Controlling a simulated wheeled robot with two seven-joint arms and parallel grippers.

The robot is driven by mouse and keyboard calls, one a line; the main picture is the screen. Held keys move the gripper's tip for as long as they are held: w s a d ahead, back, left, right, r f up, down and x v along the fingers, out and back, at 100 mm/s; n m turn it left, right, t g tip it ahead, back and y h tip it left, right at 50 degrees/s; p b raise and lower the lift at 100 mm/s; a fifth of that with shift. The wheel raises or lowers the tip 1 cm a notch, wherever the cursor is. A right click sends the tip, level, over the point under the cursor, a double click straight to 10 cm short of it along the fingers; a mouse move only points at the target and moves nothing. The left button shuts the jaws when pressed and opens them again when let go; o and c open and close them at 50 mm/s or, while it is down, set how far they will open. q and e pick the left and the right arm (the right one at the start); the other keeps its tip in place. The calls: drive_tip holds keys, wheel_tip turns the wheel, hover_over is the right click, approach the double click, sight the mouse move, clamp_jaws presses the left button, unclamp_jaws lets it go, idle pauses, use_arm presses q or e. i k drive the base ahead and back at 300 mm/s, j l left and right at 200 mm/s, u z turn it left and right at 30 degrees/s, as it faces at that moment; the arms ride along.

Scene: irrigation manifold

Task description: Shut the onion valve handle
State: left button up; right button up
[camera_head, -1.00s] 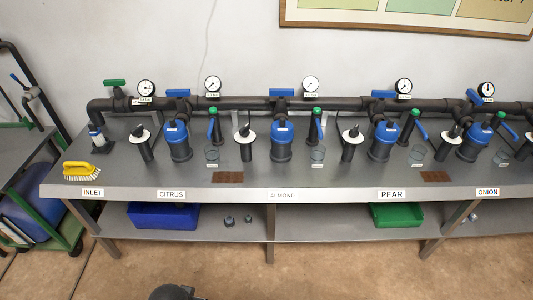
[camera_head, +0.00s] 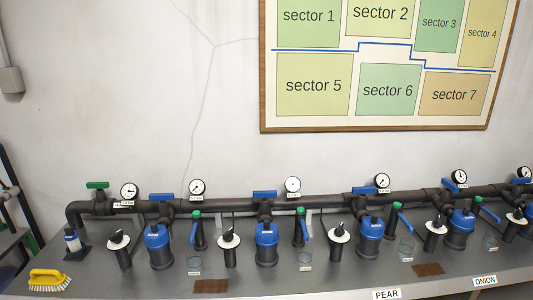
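The ONION label (camera_head: 485,281) is on the bench's front edge at the right. Above it a blue valve handle (camera_head: 457,181) sits on the black pipe, partly overlapped by a pressure gauge (camera_head: 460,177). This handle looks angled to the pipe, but it is small and its exact position is hard to tell. The blue-topped filter (camera_head: 461,226) of that station stands below it. Neither of my grippers is in view.
The black manifold pipe (camera_head: 330,200) runs along the wall above the grey bench (camera_head: 130,285). Similar blue handles (camera_head: 265,194) sit along it, and a green handle (camera_head: 97,185) is at the left end. A yellow brush (camera_head: 49,280) lies at the left. A sector board (camera_head: 265,100) hangs above.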

sight(451, 185)
drive_tip(key=z, duration=1.35)
drive_tip(key=i+l+z, duration=0.15)
drive_tip(key=i+l, duration=0.65)
drive_tip(key=i, duration=0.05)
